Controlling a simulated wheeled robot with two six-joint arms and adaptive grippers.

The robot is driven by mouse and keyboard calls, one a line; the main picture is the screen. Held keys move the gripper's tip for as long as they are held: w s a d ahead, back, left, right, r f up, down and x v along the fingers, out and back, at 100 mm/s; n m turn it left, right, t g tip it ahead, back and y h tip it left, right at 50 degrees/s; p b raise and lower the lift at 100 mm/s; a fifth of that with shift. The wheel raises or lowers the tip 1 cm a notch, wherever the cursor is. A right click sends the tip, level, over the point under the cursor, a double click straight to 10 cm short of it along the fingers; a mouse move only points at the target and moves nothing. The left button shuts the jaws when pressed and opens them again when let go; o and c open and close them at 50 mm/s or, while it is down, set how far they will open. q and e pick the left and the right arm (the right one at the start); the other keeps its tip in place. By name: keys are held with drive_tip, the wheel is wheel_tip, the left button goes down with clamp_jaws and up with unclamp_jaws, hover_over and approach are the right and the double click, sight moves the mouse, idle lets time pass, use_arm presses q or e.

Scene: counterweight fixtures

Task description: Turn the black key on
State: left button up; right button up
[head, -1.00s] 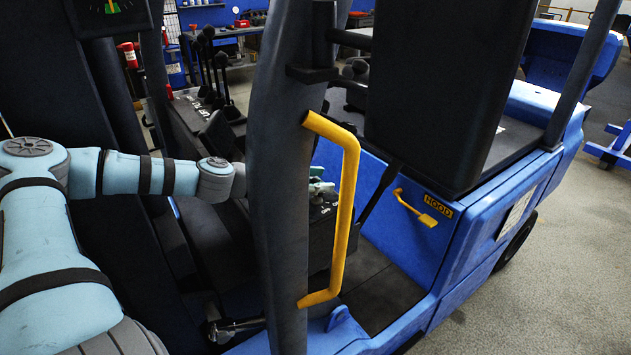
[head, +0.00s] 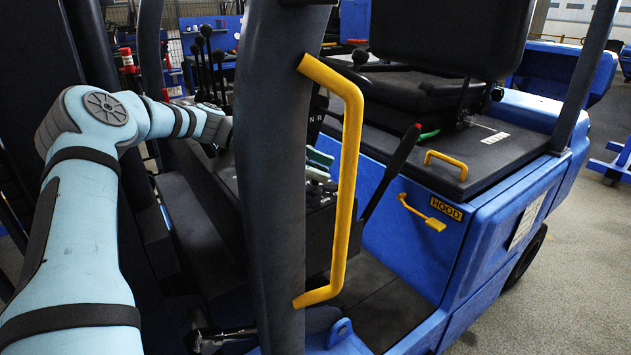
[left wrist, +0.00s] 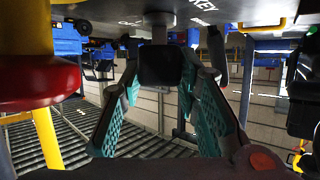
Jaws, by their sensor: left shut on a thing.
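The black key (left wrist: 161,66) is a dark block beneath a dark panel marked KEY, in the upper middle of the left wrist view. My left gripper (left wrist: 160,80) has its teal fingers on either side of the block and is shut on it. How far the key is turned cannot be told. In the head view, my left gripper (head: 318,165) shows only in part, past the dark pillar at the console. The pillar hides the wrist, and the key cannot be made out there. My right gripper is in neither view.
The dark pillar (head: 275,190) with a yellow grab handle (head: 350,180) stands in front of the console. A red-tipped lever (head: 392,170) rises beside it. A large red knob (left wrist: 40,85) is close on the left in the left wrist view. The footwell floor (head: 365,310) is clear.

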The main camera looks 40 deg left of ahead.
use_arm(q)
drive_tip(key=shift+m+g+h, duration=0.3)
drive_tip(key=shift+m+g, duration=0.2)
drive_tip(key=o, duration=1.2)
drive_tip(key=shift+a, duration=0.1)
drive_tip(key=v, duration=0.7)
drive_tip(key=shift+s+a, duration=0.15)
drive_tip(key=shift+a, duration=0.1)
drive_tip(key=shift+d, duration=0.1)
drive_tip(key=shift+r, duration=0.15)
